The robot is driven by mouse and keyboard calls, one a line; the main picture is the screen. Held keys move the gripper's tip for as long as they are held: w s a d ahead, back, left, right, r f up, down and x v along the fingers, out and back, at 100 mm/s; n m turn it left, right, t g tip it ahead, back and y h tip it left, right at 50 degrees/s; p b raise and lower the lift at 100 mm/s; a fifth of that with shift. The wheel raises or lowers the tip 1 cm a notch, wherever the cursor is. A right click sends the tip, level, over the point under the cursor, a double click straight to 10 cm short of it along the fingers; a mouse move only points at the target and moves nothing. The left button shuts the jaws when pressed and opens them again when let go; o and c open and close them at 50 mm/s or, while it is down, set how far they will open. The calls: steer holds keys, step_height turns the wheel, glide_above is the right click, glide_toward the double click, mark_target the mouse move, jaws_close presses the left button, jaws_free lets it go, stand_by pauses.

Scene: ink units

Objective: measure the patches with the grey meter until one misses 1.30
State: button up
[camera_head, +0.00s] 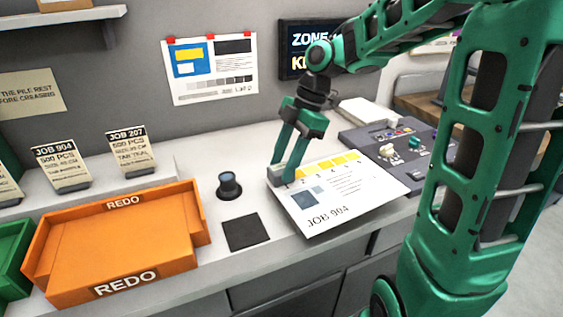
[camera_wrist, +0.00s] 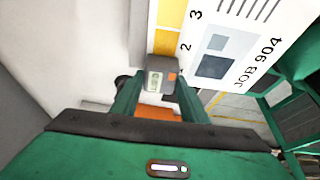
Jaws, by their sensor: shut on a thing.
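My gripper (camera_head: 290,165) is shut on the grey meter (camera_head: 283,175), at the left end of the JOB 904 sheet (camera_head: 345,208). In the wrist view, the meter (camera_wrist: 161,78) sits between my fingers with a pale green display and an orange spot; I cannot read a value. A row of yellow patches (camera_head: 338,161) runs along the sheet's top edge. The wrist view shows yellow patches (camera_wrist: 171,14) beside numbers 2 and 3; the first patch is hidden, apparently by the meter. I cannot tell whether the meter touches the sheet.
An orange REDO tray (camera_head: 117,206) stands at left, with part of a green tray (camera_head: 12,262) beyond it. A black loupe (camera_head: 228,187) and a dark square (camera_head: 246,232) lie left of the sheet. A control console (camera_head: 365,143) stands to the right.

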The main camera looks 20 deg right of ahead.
steer(key=shift+r, duration=0.1)
stand_by(0.5)
steer(key=shift+r, duration=1.4)
steer(key=shift+d, duration=0.15)
